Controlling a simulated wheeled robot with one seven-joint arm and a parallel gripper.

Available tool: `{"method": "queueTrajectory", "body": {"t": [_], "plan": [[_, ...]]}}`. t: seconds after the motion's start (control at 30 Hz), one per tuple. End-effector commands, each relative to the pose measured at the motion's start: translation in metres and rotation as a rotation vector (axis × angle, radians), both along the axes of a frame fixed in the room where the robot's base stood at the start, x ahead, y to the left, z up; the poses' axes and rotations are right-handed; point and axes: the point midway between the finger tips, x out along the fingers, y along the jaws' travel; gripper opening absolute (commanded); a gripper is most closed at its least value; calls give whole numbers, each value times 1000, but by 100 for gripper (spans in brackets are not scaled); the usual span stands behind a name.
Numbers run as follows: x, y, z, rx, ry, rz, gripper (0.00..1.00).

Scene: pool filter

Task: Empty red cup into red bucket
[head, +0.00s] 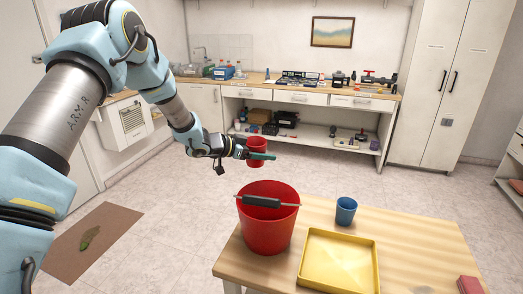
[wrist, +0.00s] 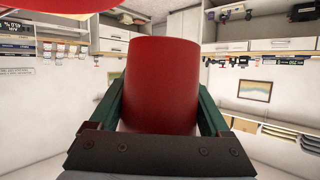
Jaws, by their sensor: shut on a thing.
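The red cup (head: 257,145) is held in my gripper (head: 261,156), a little above and behind the red bucket (head: 264,228) in the head view. The green fingers are shut on the cup from both sides. In the wrist view the cup (wrist: 163,80) fills the space between the fingers, and the room appears upside down. The bucket stands on the wooden table's left end, its dark handle grip across its mouth. A red curved edge, likely the bucket (wrist: 60,4), shows at the wrist view's top left. The cup's contents are hidden.
On the wooden table (head: 420,225) stand a blue cup (head: 346,211) right of the bucket, a yellow tray (head: 338,262) in front, and a dark red block (head: 470,285) at the right edge. A cluttered workbench (head: 300,97) lines the back wall. Open floor lies between.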

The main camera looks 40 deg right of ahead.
Motion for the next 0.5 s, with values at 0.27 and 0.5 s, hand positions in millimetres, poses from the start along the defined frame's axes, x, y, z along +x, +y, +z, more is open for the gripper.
{"method": "queueTrajectory", "body": {"t": [0.27, 0.5], "plan": [[-7, 2, 8, -78, -229, -1, 17], [-14, 4, 7, -151, -442, 1, 17]]}}
